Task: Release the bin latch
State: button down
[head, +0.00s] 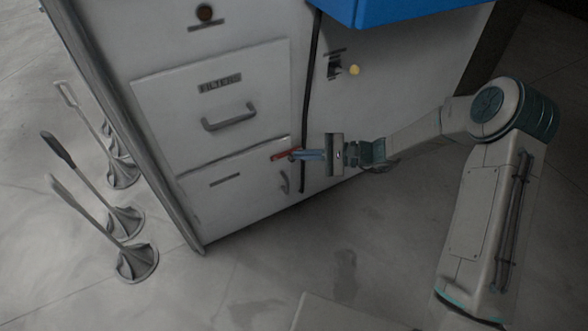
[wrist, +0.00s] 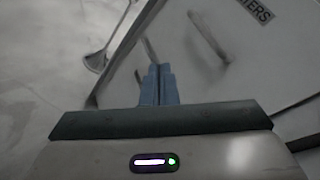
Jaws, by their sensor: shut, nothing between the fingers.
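A small red piece, which looks like the bin latch (head: 280,156), sits near the top right of the lower bin front (head: 225,200) on the grey cabinet. The bin front has a dark label and a curved grey handle (head: 285,182) at its right. My gripper (head: 294,154) is level with the red piece, its blue fingers pointing left at it. The fingertips overlap the red piece's right end in the head view; I cannot tell if they touch. In the wrist view the fingers (wrist: 158,72) are together and empty, and no red shows there.
The drawer marked FILTERS (head: 208,100), with its handle (head: 229,117), is above the bin front. A door with a black switch and a yellow knob (head: 354,70) is to the right, under a blue overhang (head: 385,8). Several long-handled plungers (head: 125,222) stand left. The floor in front is clear.

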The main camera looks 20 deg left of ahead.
jog(key=w+a+f+m+t+y+b, duration=0.2)
jog(key=w+f+m+t+b, duration=0.15)
jog(key=f, duration=0.45)
jog(key=w+a+f+m+t+y+b, duration=0.2)
jog(key=w+f+m+t+b, duration=0.1)
jog(key=f+m, duration=0.3)
jog(key=m+t+h+b, duration=0.4)
jog(key=m+t+b, duration=0.2)
jog(key=m+t, duration=0.45)
send_near(289, 157)
notch_tip(289, 157, down, 8)
jog(key=w+d, duration=0.1)
jog(key=shift+w+d+f+t, duration=0.1)
jog(key=shift+w+f+t, duration=0.05)
jog(key=shift+t, duration=0.15)
jog(key=w+a+r+b, duration=0.4)
jog(key=w+a+r, duration=0.2)
jog(key=a, duration=0.1)
jog(key=shift+w+a+r+b, duration=0.15)
jog(key=shift+a+r+b, duration=0.1)
jog(key=shift+b, duration=0.1)
jog(key=shift+d, duration=0.1)
